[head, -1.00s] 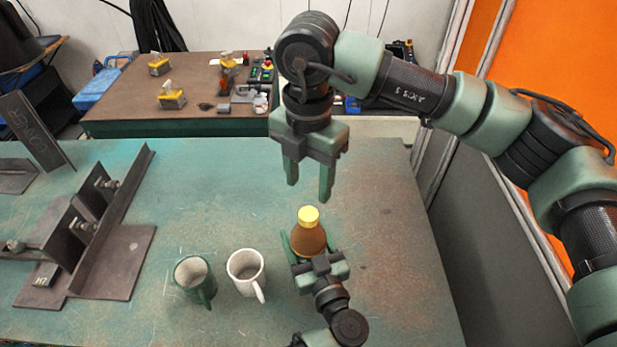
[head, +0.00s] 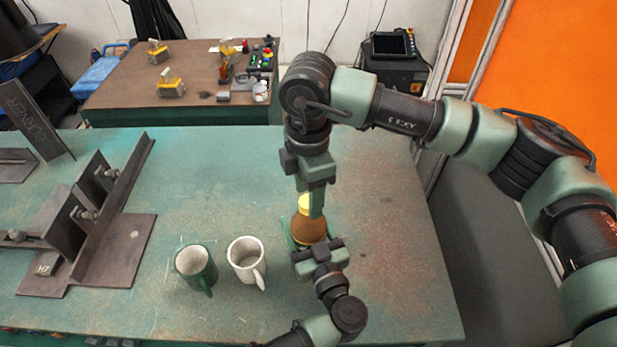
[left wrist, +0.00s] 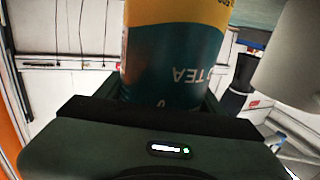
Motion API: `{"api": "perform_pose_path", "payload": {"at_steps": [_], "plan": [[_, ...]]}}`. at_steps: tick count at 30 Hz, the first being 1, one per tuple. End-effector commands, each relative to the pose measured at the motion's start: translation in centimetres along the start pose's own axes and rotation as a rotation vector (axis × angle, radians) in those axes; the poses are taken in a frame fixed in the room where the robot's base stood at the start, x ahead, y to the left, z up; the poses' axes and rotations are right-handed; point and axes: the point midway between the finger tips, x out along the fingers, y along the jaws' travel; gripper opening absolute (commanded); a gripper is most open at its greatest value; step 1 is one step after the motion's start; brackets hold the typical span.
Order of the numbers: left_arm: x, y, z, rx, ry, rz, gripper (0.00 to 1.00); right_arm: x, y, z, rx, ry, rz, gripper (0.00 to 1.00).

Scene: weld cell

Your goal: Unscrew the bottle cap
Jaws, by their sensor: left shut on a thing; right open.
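A brown bottle (head: 308,230) with a yellow cap (head: 304,203) stands on the green table. My left gripper (head: 305,246) is shut on the bottle's lower body, reaching it from the front. In the left wrist view the bottle (left wrist: 175,55) shows a teal and yellow label with "TEA" upside down, between the fingers. My right gripper (head: 312,208) points down from above, with its fingers at the cap and partly hiding it. It is open, and I cannot tell whether a finger touches the cap.
A green mug (head: 196,266) and a white mug (head: 246,262) stand to the left of the bottle. A steel bracket fixture (head: 100,225) fills the table's left part. The table's right side is clear.

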Motion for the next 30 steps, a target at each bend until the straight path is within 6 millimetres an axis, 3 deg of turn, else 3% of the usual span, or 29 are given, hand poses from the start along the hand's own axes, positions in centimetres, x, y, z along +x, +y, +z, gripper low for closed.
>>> {"api": "perform_pose_path", "payload": {"at_steps": [12, 18, 24, 30], "plan": [[0.02, 0.04, -0.14, -0.002, 0.002, 0.000, 0.00, 0.96, 0.00, 0.02, -0.001, 0.000, 0.001, 0.51], [0.02, 0.04, -0.15, -0.002, 0.003, 0.000, 0.00, 0.94, 0.01, 0.02, -0.001, 0.000, 0.001, 0.00], [0.01, 0.04, -0.15, -0.002, 0.003, 0.000, 0.00, 0.90, 0.03, 0.03, -0.062, 0.000, 0.001, 0.00], [0.00, 0.05, -0.14, -0.002, 0.003, 0.000, 0.00, 0.87, 0.05, 0.08, -0.427, -0.001, 0.002, 0.00]]}}
